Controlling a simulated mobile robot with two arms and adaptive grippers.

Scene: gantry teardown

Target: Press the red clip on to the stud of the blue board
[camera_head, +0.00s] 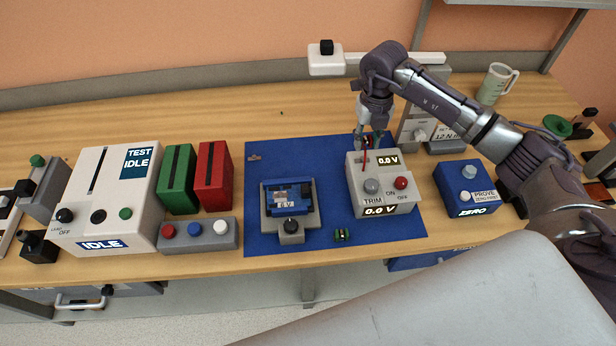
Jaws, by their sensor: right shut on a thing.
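My right gripper (371,131) reaches down from above, behind the grey power supply (382,192), up and to the right of the board. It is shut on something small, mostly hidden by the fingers. A thin red piece (364,156) shows just below the fingertips, seemingly the red clip or its lead; I cannot tell which. My left gripper is not in view.
The supply shows 0.0 V on two displays. A small green part (342,235) lies on the blue mat (262,225). Red (213,176) and green (178,180) blocks and a white tester (108,200) stand left. A blue "PROVE" box (465,188) stands right.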

